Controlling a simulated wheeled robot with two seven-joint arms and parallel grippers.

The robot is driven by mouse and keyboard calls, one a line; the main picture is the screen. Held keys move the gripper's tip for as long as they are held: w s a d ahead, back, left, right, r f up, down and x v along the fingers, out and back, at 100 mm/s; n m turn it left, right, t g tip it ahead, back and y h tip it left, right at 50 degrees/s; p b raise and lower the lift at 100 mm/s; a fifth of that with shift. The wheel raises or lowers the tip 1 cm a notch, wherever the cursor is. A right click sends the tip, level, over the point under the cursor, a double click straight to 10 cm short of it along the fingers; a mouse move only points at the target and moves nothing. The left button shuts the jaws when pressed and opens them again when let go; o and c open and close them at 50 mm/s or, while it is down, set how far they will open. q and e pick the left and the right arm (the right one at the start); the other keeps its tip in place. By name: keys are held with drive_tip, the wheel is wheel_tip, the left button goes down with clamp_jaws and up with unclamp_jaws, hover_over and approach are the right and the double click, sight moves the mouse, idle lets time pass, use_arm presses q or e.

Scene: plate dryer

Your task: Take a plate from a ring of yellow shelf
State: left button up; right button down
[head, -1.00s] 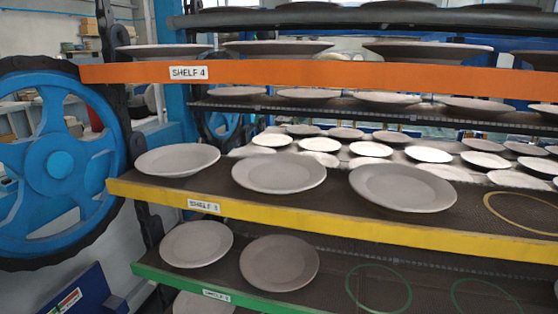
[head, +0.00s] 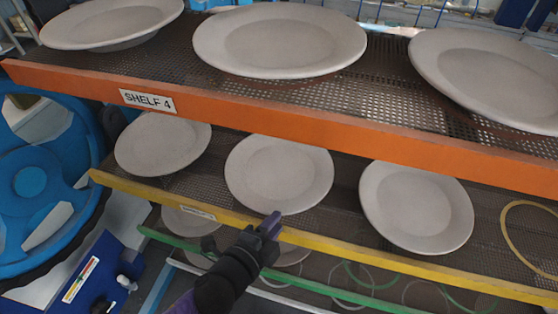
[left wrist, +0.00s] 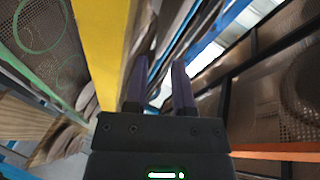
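The yellow shelf (head: 375,247) carries three grey plates in the head view: a left plate (head: 162,143), a middle plate (head: 279,174) and a right plate (head: 417,207). A yellow ring (head: 508,236) to their right is empty. My left gripper (head: 270,224) is at the yellow front edge, just below the middle plate in the picture; contact cannot be told. In the left wrist view its two fingers (left wrist: 158,88) are apart with nothing between them, beside the yellow edge (left wrist: 106,45). My right gripper is not in view.
The orange shelf (head: 290,122), labelled SHELF 4 and holding large plates, hangs above the yellow one. The green shelf (head: 325,289) with plates and empty rings lies below. A blue wheel (head: 30,183) stands at the left.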

sight(290, 208)
use_arm(q)
drive_tip(key=x, duration=0.6)
drive_tip(key=shift+d+r, duration=0.1)
drive_tip(key=shift+d, duration=0.15)
drive_tip(key=shift+s+a, duration=0.1)
clamp_jaws()
idle(0.8)
